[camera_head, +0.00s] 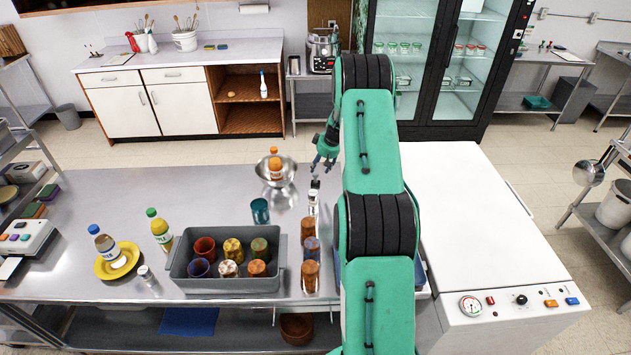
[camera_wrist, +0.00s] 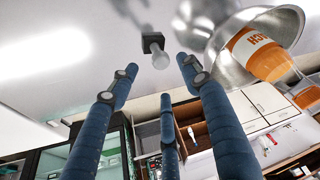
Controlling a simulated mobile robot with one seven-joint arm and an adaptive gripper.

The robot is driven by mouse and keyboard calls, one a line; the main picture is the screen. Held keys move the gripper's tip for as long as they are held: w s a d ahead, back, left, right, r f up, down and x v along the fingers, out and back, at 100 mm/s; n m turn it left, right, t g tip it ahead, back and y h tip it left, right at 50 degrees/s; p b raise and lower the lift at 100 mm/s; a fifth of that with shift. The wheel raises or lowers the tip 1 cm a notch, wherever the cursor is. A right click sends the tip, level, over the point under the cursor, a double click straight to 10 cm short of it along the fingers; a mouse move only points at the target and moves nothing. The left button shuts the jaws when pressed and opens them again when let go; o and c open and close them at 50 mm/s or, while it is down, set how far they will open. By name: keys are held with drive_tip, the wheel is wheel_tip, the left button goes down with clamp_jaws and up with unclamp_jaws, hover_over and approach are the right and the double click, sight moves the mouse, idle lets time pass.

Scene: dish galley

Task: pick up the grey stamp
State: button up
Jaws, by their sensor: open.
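The grey stamp (camera_wrist: 160,61) shows in the wrist view as a round pale-grey knob on a dark square base, standing on the steel counter. It lies just beyond the fingertips, between the left and right fingers and apart from them. In the head view a small dark shape (camera_head: 315,184) just below my gripper is probably the stamp; its details are too small to tell. My gripper (camera_wrist: 157,78) has blue fingers spread apart, with nothing between them. In the head view my gripper (camera_head: 324,160) is just above the counter, left of my green arm.
A steel bowl (camera_head: 286,168) holding an orange bottle (camera_wrist: 268,60) stands close left of my gripper. A teal cup (camera_head: 260,211), a grey bin of cups (camera_head: 225,285) and a column of cups (camera_head: 310,276) are nearer. Counter space (camera_head: 225,190) left of the bowl is clear.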

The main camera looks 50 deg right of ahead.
sight(316, 173)
drive_tip(key=shift+x, duration=1.45)
drive_tip(key=shift+p+x, duration=0.45)
drive_tip(key=shift+x, duration=2.2)
drive_tip(key=shift+r, duration=0.1)
clamp_jaws()
